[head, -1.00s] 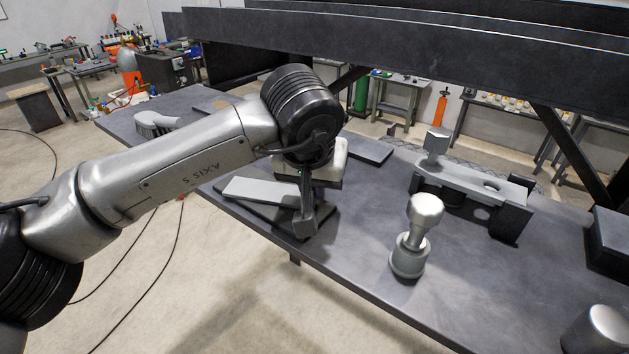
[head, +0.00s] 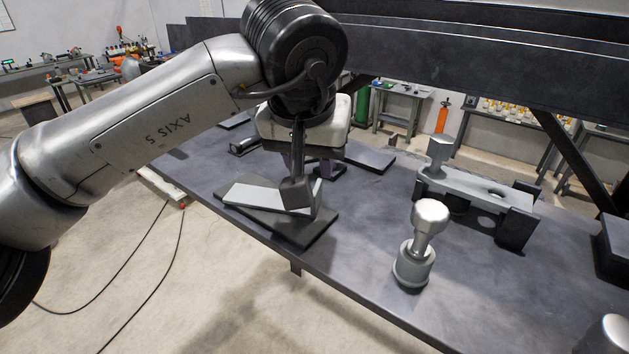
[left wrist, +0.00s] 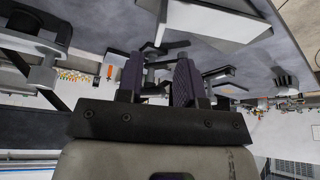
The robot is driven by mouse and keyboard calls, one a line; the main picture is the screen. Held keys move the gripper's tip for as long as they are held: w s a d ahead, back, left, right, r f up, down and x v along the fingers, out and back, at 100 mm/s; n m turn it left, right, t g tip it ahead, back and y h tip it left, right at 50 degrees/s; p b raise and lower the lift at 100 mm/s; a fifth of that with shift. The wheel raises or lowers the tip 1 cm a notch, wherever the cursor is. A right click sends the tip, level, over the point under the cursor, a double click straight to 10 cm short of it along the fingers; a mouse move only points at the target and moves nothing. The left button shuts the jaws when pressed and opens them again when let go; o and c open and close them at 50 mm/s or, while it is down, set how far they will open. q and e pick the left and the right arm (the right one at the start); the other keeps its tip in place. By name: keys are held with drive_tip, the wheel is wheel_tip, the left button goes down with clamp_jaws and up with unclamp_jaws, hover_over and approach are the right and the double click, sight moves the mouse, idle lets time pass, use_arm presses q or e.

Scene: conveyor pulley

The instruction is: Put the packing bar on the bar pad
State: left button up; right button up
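The packing bar (head: 262,196), a flat light-grey strip, lies on the dark bar pad (head: 300,233) near the table's front edge in the head view. The bar is skewed to the pad. My left gripper (head: 300,198) is just above the bar's right part and covers some of it. Whether it touches the bar cannot be told from the head view. In the left wrist view the two dark fingers of the gripper (left wrist: 158,78) stand apart, with a clear gap and nothing held between them. My right gripper is not in view.
A silver knobbed piece (head: 415,258) stands to the right near the front edge. A grey bracket on dark blocks (head: 470,190) is behind it. A dark flat plate (head: 370,157) lies behind the gripper. Dark beams (head: 420,65) cross the back. Table between is clear.

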use_arm(q)
drive_tip(key=shift+v, duration=2.25)
